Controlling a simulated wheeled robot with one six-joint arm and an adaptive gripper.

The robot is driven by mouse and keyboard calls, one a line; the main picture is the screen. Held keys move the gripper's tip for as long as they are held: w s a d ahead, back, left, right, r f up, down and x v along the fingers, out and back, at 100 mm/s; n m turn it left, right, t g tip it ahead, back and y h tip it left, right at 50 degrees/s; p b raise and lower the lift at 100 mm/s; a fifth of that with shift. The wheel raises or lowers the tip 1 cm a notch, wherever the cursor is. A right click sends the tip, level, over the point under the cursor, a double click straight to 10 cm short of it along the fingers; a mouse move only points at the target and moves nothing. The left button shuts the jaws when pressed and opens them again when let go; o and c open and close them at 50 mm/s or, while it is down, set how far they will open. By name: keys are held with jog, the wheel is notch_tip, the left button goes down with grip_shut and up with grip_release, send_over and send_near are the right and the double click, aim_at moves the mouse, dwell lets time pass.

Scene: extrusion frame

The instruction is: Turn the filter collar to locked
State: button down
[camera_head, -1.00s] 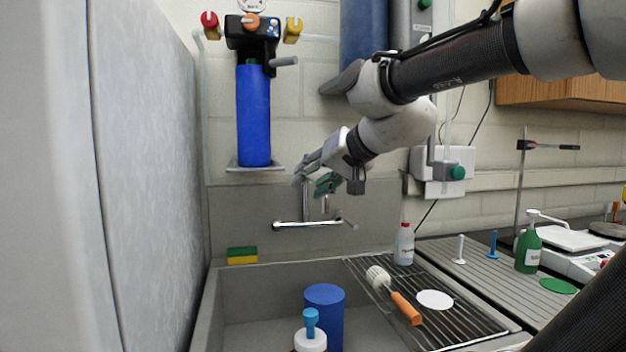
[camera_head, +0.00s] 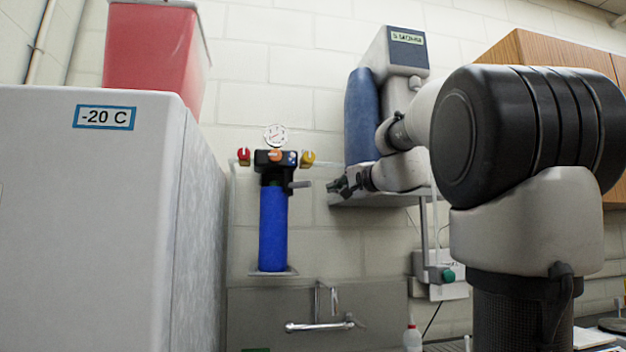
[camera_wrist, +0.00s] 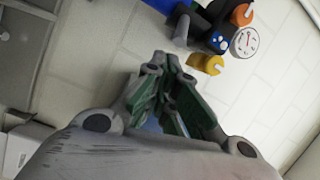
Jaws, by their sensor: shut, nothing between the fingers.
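The filter on the wall has a blue body (camera_head: 273,230) under a black head (camera_head: 270,160). A grey handle (camera_head: 300,184) sticks out to the right from the collar zone between them. The handle also shows in the wrist view (camera_wrist: 182,30), at the top, tilted with the filter. My gripper (camera_head: 334,187) is to the right of the handle at about its height, apart from it in the head view. In the wrist view its fingers (camera_wrist: 163,66) are shut and empty, below the handle. Any lock marking on the collar is too small to read.
Red (camera_head: 243,156), orange (camera_head: 275,155) and yellow (camera_head: 308,158) knobs and a round gauge (camera_head: 275,136) crowd the filter head. A grey shelf (camera_head: 375,198) lies close to my gripper. A freezer (camera_head: 90,230) stands at left. The faucet (camera_head: 318,326) is below.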

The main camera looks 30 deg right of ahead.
jog(key=w+r, duration=0.3)
jog(key=w, duration=0.6)
jog(key=shift+w+d+m+t, duration=0.3)
jog(key=shift+w+m, duration=0.05)
jog(key=shift+m, duration=0.05)
jog(key=shift+h, duration=0.3)
